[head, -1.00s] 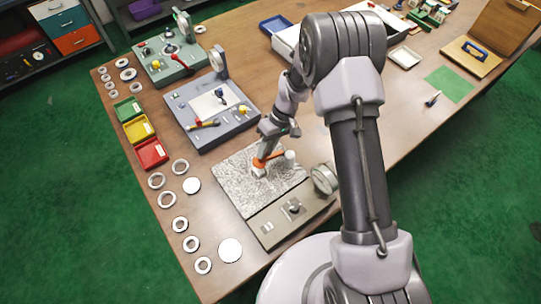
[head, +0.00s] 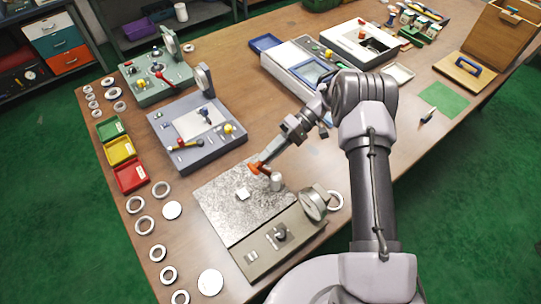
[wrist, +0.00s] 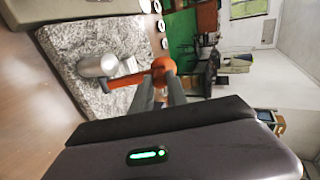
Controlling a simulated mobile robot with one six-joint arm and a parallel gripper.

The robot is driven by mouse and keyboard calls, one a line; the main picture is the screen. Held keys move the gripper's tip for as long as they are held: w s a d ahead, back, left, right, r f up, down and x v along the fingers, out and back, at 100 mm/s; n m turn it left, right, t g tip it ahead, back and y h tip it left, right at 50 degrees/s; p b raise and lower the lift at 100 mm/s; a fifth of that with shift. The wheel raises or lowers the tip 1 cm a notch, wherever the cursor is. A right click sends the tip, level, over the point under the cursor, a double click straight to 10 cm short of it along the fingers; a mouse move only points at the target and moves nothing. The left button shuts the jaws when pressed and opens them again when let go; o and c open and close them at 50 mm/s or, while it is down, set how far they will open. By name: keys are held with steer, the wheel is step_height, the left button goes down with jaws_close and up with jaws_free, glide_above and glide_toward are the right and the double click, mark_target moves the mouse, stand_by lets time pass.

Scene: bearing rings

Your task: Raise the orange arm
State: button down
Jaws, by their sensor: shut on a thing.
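The orange arm (head: 263,170) belongs to a grey device with a mottled plate (head: 222,207). It runs from beside a short silver post (head: 276,183) and stands up off the plate. In the wrist view the orange arm (wrist: 131,78) reaches from the post (wrist: 98,66) to a rounded orange end between my fingers. My gripper (head: 257,165) is shut on that end; it also shows in the wrist view (wrist: 160,84). A small white block (head: 242,194) lies on the plate, apart from the arm. The exact tilt of the arm is hard to tell.
A round dial gauge (head: 313,204) and a small knob (head: 280,233) sit on the device's front part. Rings lie along the table's left edge. Red (head: 130,177), yellow and green trays stand behind them. A grey-blue fixture (head: 198,130) stands behind the plate.

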steer(key=shift+w+d, duration=0.1)
stand_by(0.3)
steer(key=c, duration=1.3)
jaws_free()
